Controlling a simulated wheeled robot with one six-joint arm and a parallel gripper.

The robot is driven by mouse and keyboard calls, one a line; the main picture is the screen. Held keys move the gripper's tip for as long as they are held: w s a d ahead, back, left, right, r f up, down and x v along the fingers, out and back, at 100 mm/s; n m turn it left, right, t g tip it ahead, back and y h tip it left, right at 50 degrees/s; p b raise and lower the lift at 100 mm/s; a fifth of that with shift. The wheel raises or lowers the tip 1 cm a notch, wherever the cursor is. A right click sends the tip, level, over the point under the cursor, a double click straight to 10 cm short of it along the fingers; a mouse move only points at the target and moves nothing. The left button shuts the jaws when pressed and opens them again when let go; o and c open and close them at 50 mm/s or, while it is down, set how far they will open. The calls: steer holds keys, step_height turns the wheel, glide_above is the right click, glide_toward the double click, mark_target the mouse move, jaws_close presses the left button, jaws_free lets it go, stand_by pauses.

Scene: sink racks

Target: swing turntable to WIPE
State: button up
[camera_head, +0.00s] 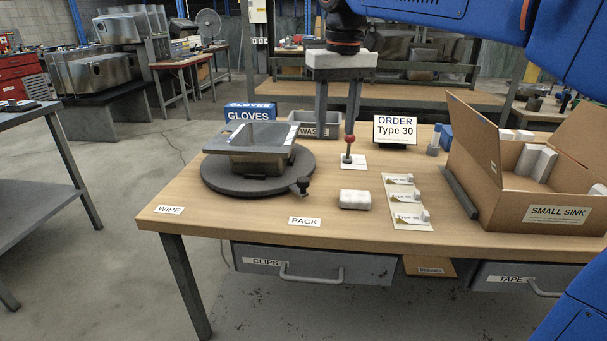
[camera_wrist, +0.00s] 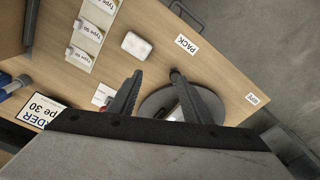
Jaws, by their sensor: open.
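The dark grey round turntable (camera_head: 215,182) sits at the left of the wooden bench, carrying a metal sink (camera_head: 262,136). Its black knob (camera_head: 302,185) sticks out at the front right rim, on the side of the PACK label (camera_head: 305,221). The WIPE label (camera_head: 169,210) is at the bench's front left corner. My gripper (camera_head: 337,134) is open and empty, pointing down behind and right of the turntable, apart from the knob. In the wrist view, the turntable (camera_wrist: 213,103) is partly hidden behind my gripper (camera_wrist: 155,76).
A red-topped lever (camera_head: 349,143) stands on a white plate near my fingers. A white block (camera_head: 355,199) and a card with several clips (camera_head: 408,204) lie to the right. A GLOVES box (camera_head: 250,112) and WASTE bin (camera_head: 303,119) stand behind. An open carton (camera_head: 510,212) fills the right.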

step_height(320, 180, up, 2)
steer(key=g, duration=0.1)
glide_above(303, 180)
steer(key=shift+n, duration=0.4)
step_height(303, 180, down, 17)
steer(key=shift+w+r, duration=0.1)
jaws_close()
